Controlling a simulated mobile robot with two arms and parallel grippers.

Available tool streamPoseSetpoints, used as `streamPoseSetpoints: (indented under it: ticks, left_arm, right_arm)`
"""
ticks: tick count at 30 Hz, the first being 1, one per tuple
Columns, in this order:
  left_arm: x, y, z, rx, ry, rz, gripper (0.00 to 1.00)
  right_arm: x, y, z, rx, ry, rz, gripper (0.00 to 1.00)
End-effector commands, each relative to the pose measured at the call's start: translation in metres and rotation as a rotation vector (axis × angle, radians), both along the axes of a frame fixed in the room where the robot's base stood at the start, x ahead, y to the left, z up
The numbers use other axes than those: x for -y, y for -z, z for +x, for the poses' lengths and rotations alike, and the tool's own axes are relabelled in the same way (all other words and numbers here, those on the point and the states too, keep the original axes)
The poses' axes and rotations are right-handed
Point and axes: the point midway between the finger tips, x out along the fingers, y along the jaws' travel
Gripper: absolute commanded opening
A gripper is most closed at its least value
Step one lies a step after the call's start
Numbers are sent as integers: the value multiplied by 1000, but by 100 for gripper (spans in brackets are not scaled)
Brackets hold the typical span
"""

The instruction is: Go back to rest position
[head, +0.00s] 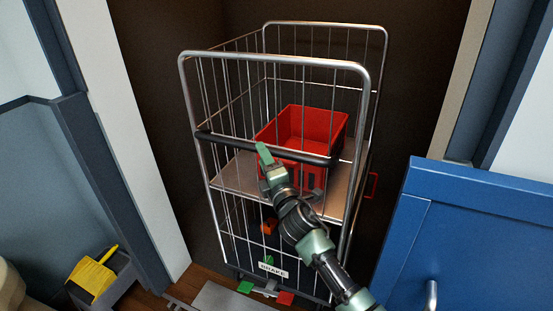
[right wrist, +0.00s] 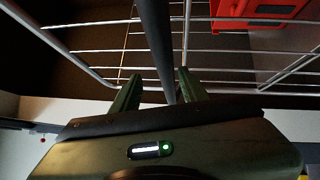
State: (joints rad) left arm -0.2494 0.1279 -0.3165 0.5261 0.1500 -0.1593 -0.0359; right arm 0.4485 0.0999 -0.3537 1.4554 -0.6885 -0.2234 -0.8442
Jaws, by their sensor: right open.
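My right gripper (head: 268,165) is at the front of a wire roll cage (head: 362,80), by its black horizontal handle bar (head: 218,139). In the right wrist view its two green fingers (right wrist: 160,78) are spread, with the dark bar (right wrist: 155,35) running between them. I see a gap beside the bar, and I cannot tell whether either finger touches it. My left gripper is in neither view.
A red crate (head: 322,124) sits on the cage's shelf (head: 232,175). A brake label (head: 273,270), a green pedal (head: 245,287) and a red pedal (head: 285,298) are at the cage's foot. A blue cabinet (head: 480,235) stands right; a yellow dustpan-like item (head: 92,274) lies left.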

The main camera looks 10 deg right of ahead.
Motion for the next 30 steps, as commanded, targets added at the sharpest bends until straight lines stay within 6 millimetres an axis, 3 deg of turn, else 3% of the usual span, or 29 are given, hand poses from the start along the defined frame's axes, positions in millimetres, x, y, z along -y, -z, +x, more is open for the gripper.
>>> streamPoseSetpoints:
  ticks: [6, 17, 20, 23, 26, 30]
  left_arm:
    - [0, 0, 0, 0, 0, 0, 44]
    - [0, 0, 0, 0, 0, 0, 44]
    - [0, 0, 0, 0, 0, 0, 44]
    - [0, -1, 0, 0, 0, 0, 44]
    - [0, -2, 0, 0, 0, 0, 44]
    - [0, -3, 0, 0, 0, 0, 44]
  right_arm:
    - [2, 1, -16, 2, -2, 0, 44]
    - [3, 8, -16, -14, -1, 8, 44]
    - [7, 35, -17, -68, 3, 42, 44]
    - [13, 86, -23, -169, 13, 113, 44]
    - [21, 150, -36, -296, 36, 206, 44]
    - [34, 244, -69, -482, 89, 346, 44]
